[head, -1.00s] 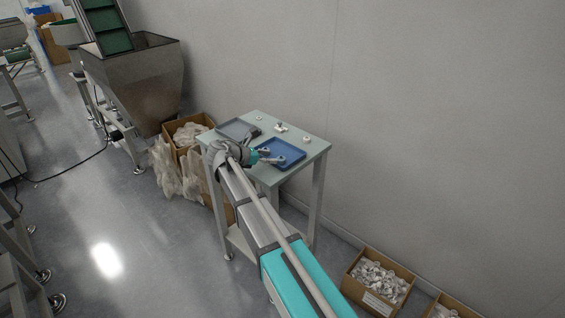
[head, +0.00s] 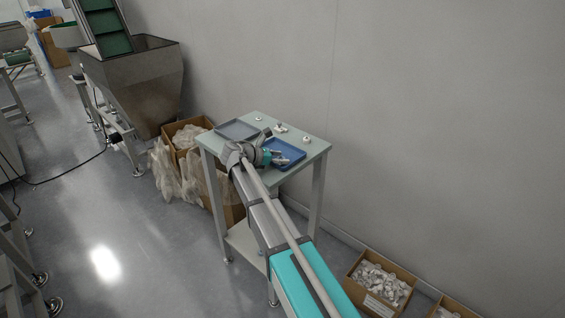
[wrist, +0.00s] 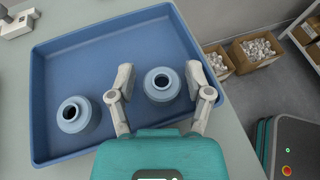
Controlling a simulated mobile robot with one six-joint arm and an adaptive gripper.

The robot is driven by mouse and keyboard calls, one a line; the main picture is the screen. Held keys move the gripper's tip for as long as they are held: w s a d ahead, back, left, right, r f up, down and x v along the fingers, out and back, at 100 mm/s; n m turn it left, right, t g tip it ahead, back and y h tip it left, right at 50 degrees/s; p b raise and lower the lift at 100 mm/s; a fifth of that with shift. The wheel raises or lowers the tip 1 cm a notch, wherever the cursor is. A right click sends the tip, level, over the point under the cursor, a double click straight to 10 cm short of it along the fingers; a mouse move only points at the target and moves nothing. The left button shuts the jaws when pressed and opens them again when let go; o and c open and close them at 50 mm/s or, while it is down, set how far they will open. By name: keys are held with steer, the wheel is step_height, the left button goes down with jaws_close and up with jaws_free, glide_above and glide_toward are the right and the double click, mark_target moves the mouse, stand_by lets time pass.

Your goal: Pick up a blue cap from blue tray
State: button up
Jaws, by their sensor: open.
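The blue tray (wrist: 45,75) lies on the small table and fills much of the wrist view; it also shows in the head view (head: 299,151). Two blue caps stand in it in the wrist view. One blue cap (wrist: 162,85) is between the fingers, and the other blue cap (wrist: 78,115) is left of them. My gripper (wrist: 167,82) is open, its two fingers on either side of the right cap. The left fingertip is close to that cap; contact cannot be told. In the head view my gripper (head: 280,158) is over the blue tray and the caps cannot be made out.
A grey tray (head: 237,129) lies left of the blue tray on the table (head: 262,116). Small white fittings (head: 280,127) stand along the table's back. A wall is behind it. Boxes of white parts (head: 381,283) stand on the floor at the right.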

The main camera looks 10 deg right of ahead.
stand_by(0.4)
steer(key=c, duration=0.5)
steer(key=shift+r, duration=0.15)
step_height(320, 180, up, 2)
steer(key=p, duration=0.2)
steer(key=shift+r+p, duration=0.25)
steer(key=shift+p, duration=0.15)
steer(key=s+a+r+p, duration=0.2)
steer(key=s+r+p, duration=0.8)
steer(key=s, duration=0.4)
steer(key=shift+r, duration=0.15)
